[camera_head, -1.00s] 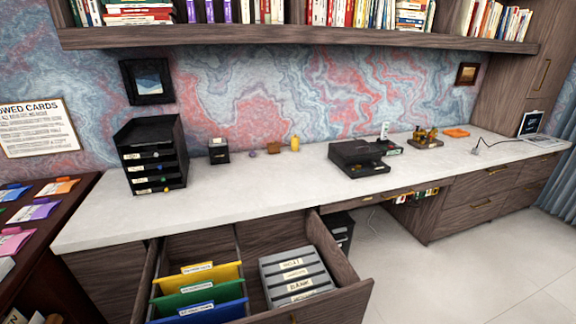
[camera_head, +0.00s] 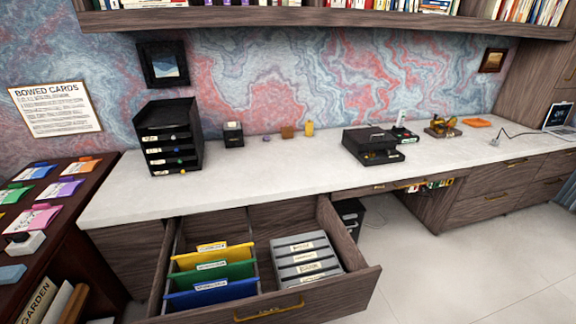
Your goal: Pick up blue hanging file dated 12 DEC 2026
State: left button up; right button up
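The blue hanging file (camera_head: 215,294) hangs at the front of the left part of an open drawer (camera_head: 352,283). It has a white label strip along its top edge, too small to read. A green hanging file (camera_head: 228,271) is right behind it and a yellow hanging file (camera_head: 215,259) is behind that. All hang in a row in the drawer. Neither of my grippers is in view.
Grey dividers with labels (camera_head: 304,257) fill the drawer's right part. The white desk top (camera_head: 270,165) carries a black drawer tower (camera_head: 168,135) and a black box (camera_head: 372,146). A dark side table with coloured cards (camera_head: 45,215) stands at left.

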aim_at(211, 293)
jog(key=u, duration=0.95)
